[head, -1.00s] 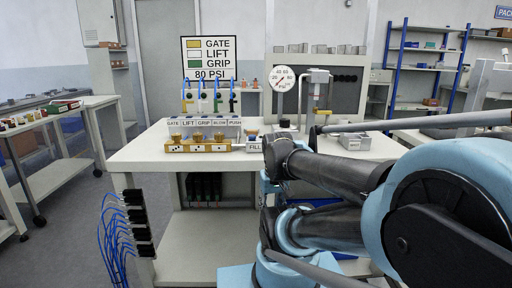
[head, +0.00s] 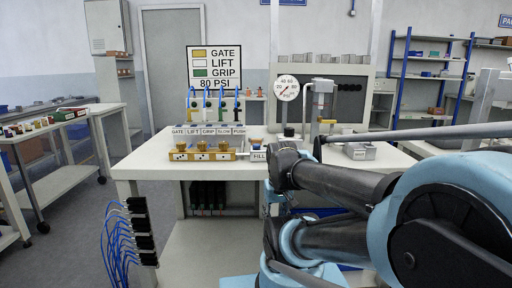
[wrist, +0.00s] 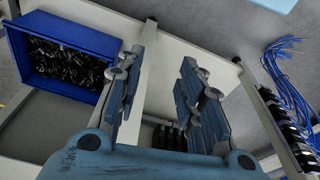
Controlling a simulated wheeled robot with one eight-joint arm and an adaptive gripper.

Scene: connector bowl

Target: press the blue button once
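I cannot make out a blue button in either view. A row of labels reading GATE, LIFT, GRIP, SLOW and PUSH (head: 208,131) stands on the white workbench (head: 145,168), behind a yellow block (head: 205,155) with gold-topped fittings. A box marked FILL (head: 258,156) sits just right of it. My gripper (wrist: 167,62) shows in the wrist view with its two fingers wide apart and nothing between them. It points down past the bench, near a blue bin (wrist: 88,31) of small black parts. In the head view my arm fills the right side and the gripper cannot be made out.
A sign reading 80 PSI (head: 214,67) and a round gauge (head: 288,88) stand at the bench's back. A grey metal box (head: 360,151) sits on its right. Black connectors with blue cables (head: 140,230) hang at the left front.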

